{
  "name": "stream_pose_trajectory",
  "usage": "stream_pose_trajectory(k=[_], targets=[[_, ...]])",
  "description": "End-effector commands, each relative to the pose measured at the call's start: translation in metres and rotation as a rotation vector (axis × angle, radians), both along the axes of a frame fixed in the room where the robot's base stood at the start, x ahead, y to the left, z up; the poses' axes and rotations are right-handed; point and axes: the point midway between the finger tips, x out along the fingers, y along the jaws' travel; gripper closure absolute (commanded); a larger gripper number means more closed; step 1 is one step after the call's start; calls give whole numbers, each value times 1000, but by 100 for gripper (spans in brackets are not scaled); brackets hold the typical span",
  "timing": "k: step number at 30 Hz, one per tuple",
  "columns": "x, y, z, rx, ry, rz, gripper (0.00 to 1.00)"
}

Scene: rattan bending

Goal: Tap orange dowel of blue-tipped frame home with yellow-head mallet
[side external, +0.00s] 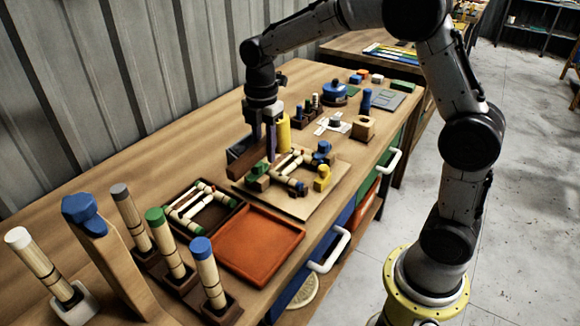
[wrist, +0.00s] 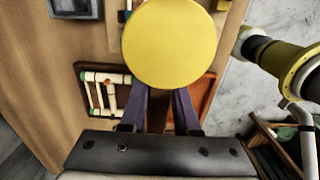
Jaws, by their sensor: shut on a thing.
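My gripper (side external: 269,150) points down over the far left part of the work board, its fingers closed on the yellow-head mallet. The mallet's yellow head (side external: 283,132) shows as an upright cylinder beside the fingers. In the wrist view the round yellow head (wrist: 168,43) fills the upper middle and hides the fingertips; the handle is mostly hidden. A pale rattan frame (side external: 291,163) lies on the wooden board (side external: 303,207) among blue, green and yellow clamp blocks, just right of and below the gripper. Its blue tips and orange dowel are too small to tell apart from the blocks.
A dark tray (side external: 174,195) holds another frame with green and red ends. An empty orange tray (side external: 258,240) sits beside it. Colour-tipped posts (side external: 169,243) and a tall blue-topped wooden piece (side external: 105,245) stand in front.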

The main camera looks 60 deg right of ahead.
Motion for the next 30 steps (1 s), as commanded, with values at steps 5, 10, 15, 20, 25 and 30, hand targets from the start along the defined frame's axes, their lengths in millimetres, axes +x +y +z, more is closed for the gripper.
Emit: stream_pose_trajectory(k=[5,10,15,20,25,30], targets=[[0,1,3,6,1,57,100],[5,-24,8,35,2,122,100],[7,-68,10,61,-2,97,100],[4,-100,9,71,-5,26,100],[1,-111,5,71,-3,0,100],[0,-110,-7,72,-2,0,100]])
